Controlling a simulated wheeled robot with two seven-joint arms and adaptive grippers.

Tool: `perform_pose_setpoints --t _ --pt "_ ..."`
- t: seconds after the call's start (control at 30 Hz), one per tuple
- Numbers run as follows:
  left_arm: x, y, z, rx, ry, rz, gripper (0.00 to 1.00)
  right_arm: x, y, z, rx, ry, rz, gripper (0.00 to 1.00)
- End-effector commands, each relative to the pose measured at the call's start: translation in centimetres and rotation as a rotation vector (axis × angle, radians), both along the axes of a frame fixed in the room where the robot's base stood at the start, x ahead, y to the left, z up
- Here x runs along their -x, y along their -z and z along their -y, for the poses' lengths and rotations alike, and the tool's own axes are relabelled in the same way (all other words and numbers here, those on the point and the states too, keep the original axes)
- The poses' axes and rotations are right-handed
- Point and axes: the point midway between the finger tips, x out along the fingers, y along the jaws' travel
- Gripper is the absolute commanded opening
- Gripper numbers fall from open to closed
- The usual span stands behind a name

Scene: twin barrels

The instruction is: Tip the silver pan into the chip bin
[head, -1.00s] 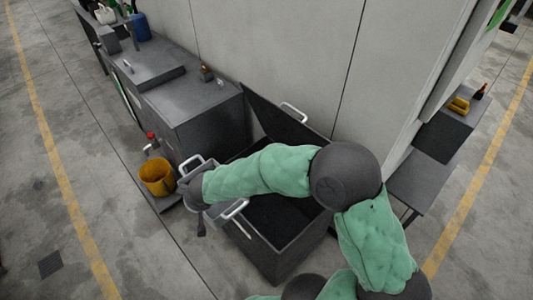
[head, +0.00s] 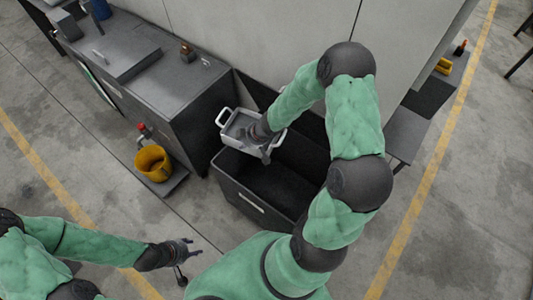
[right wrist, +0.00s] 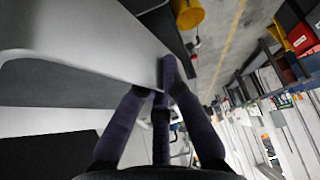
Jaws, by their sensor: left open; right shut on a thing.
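The silver pan (head: 236,127), a shallow grey tray with pale handles at its ends, is held over the back left part of the chip bin. My right gripper (head: 264,142) is shut on the pan near its right side; the arm hides part of it. The pan's grey surface fills the upper left of the right wrist view (right wrist: 70,45), against my gripper's fingers (right wrist: 163,82). The chip bin (head: 245,196) is a dark open box; its inside looks dark and its contents are unclear. My left gripper (head: 183,262) is open and empty, left of the bin over the floor.
A grey machine cabinet (head: 185,100) stands left of the bin, and a pale wall (head: 270,40) rises behind. A yellow bucket (head: 153,163) sits on a low ledge by the cabinet. Floor is clear at the left front.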

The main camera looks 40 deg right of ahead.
Motion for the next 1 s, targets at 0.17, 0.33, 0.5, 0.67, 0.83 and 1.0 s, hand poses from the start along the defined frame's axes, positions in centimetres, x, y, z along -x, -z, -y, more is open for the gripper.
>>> perform_pose_setpoints --t 0.17,0.33,0.5,0.67,0.83,1.0 --pt "0.0 -4.9 0.0 0.0 0.0 0.001 0.45 1.6 -0.3 1.8 -0.002 -0.146 -0.002 0.0" --pt "-0.1 -8.4 0.0 0.0 0.0 0.001 0.45 3.9 0.3 2.8 -0.002 -0.286 0.0 0.0" --pt "-0.1 -11.8 0.0 0.0 0.0 0.001 0.45 6.6 0.6 3.2 -0.001 -0.414 0.003 0.0" --pt "-0.1 -13.9 0.0 0.0 0.0 0.001 0.45 8.8 0.9 3.1 0.001 -0.501 0.005 0.0" --pt "-0.1 -14.9 0.0 0.0 0.0 0.001 0.45 10.1 1.2 2.9 0.003 -0.551 0.006 0.0" --pt "-0.1 -14.6 0.0 0.0 0.0 0.001 0.45 10.3 1.5 2.7 0.019 -0.565 -0.006 0.0"
